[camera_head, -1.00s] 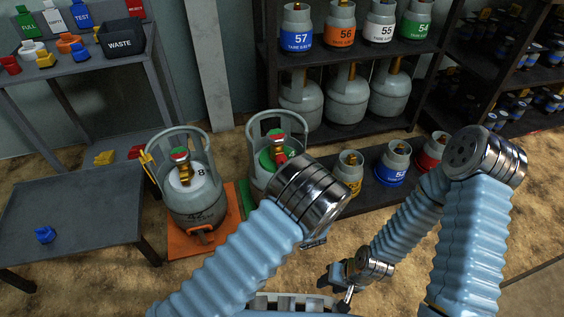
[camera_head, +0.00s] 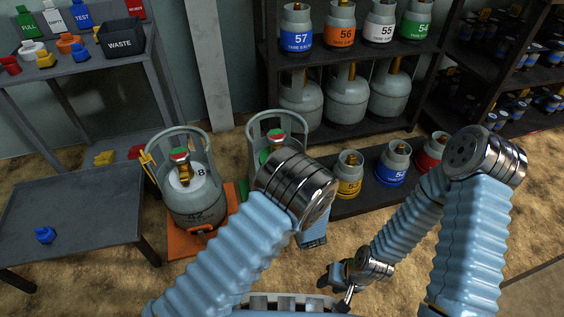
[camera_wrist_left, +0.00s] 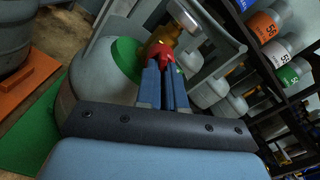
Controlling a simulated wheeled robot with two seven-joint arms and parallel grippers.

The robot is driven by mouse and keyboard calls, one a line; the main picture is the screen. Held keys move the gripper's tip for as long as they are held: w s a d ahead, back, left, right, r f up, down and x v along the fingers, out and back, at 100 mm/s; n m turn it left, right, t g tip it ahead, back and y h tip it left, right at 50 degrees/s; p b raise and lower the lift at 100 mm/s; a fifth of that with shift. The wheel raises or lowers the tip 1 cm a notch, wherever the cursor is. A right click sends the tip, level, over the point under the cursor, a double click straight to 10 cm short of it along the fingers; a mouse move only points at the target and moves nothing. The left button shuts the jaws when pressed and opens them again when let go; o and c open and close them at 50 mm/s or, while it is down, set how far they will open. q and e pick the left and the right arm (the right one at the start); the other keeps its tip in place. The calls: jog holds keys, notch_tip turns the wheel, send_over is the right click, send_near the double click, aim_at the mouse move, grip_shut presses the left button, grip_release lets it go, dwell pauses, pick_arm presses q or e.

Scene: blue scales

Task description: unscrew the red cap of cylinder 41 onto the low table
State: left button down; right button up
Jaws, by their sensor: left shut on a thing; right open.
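My left gripper (camera_wrist_left: 163,66) is shut on the red cap (camera_wrist_left: 160,50) at the valve. Whether the cap is still seated cannot be told. In the head view the cap is hidden behind my arm. My right gripper (camera_head: 343,291) is open and empty, low over the floor. The low table (camera_head: 85,205) is at left.
A blue cap (camera_head: 45,235) lies on the low table; the rest of its top is clear. A bench with a waste bin (camera_head: 121,42) stands behind. Shelves of cylinders (camera_head: 340,150) stand at the back right.

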pick_arm(q)
jog(key=n, duration=0.3)
dwell(0.4)
jog(key=n, duration=0.3)
jog(key=shift+s, duration=0.15)
jog(key=shift+s, duration=0.1)
jog(key=shift+v, duration=1.35)
jog(key=shift+d, duration=0.1)
jog(key=shift+v, duration=2.95)
